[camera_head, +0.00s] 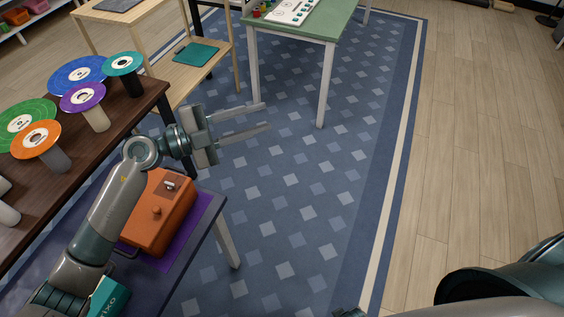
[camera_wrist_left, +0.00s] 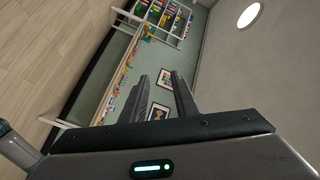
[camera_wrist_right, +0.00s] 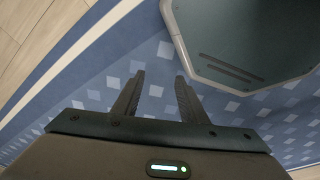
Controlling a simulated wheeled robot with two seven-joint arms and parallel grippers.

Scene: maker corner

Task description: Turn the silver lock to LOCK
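An orange box (camera_head: 150,232) sits on a purple mat (camera_head: 196,232) on the dark table at the lower left of the head view. A small silver lock (camera_head: 170,186) is on its upper face, with a round orange knob (camera_head: 157,211) near it. Which way the lock points is too small to tell. My left gripper (camera_head: 268,117) is open and empty, above and to the right of the box, apart from it. Its fingers also show apart in the left wrist view (camera_wrist_left: 163,95). My right gripper (camera_wrist_right: 157,98) is open and empty over the blue carpet.
A brown table (camera_head: 125,115) with several coloured discs on stands is at the left. A green-topped table (camera_head: 310,22) and a wooden shelf unit (camera_head: 165,72) stand at the back. The patterned carpet (camera_head: 310,200) in the middle is clear.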

